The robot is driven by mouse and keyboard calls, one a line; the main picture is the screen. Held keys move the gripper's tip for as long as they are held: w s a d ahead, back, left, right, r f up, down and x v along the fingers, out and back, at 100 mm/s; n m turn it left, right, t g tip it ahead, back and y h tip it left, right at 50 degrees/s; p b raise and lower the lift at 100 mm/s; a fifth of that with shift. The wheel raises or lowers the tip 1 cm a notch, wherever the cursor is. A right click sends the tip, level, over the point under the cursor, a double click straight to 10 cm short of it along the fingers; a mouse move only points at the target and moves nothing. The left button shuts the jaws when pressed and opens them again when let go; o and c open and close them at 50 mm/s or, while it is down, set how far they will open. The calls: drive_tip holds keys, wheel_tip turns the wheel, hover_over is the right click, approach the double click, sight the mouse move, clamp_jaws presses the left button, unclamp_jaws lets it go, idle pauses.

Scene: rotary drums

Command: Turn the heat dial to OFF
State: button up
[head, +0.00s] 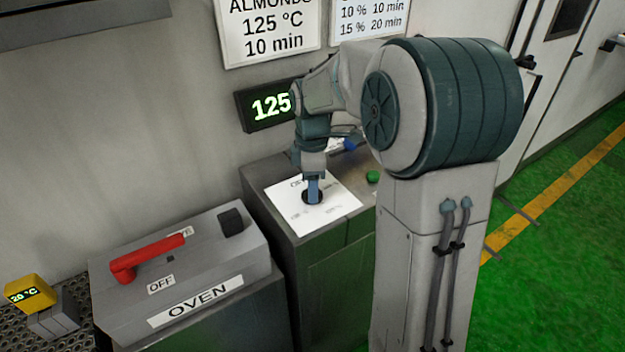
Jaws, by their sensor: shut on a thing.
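The heat dial (312,198) is a small dark round knob on a white label plate (337,217) on top of a grey metal cabinet. My gripper (313,190) points down from above and is shut on the dial. The fingers cover much of the dial, so its pointer direction is hidden. Faint lettering shows on the plate around it, partly covered and too small to read fully. A green-lit display (268,105) on the wall behind reads 125; my arm covers its right end.
A green button (373,177) sits right of the plate. A yellow 20 °C gauge (29,293) is at far left. Green floor lies right.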

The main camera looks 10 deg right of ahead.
drive_tip(key=n+p, duration=0.1)
drive_tip(key=n, duration=0.4)
drive_tip(key=shift+w+r+n, duration=0.1)
drive_tip(key=shift+r+n, duration=0.05)
drive_tip(key=shift+n, duration=0.25)
drive_tip(key=shift+a, duration=0.1)
idle(0.3)
drive_tip(key=o, duration=1)
wheel_tip(320, 180, up, 14)
drive_tip(key=shift+f, duration=0.15)
drive_tip(key=s+f+m+t, duration=0.1)
drive_tip(key=s+f+m, duration=0.2)
drive_tip(key=s+m, duration=0.4)
drive_tip(key=s+f+m+t, duration=0.1)
drive_tip(key=s+f+m, duration=0.2)
drive_tip(key=s+m, duration=0.4)
drive_tip(key=s+f+m+t, duration=0.1)
drive_tip(key=s+f+m, duration=0.2)
drive_tip(key=s+m, duration=0.4)
drive_tip(key=shift+s+f, duration=0.15)
drive_tip(key=shift+s, duration=0.2)
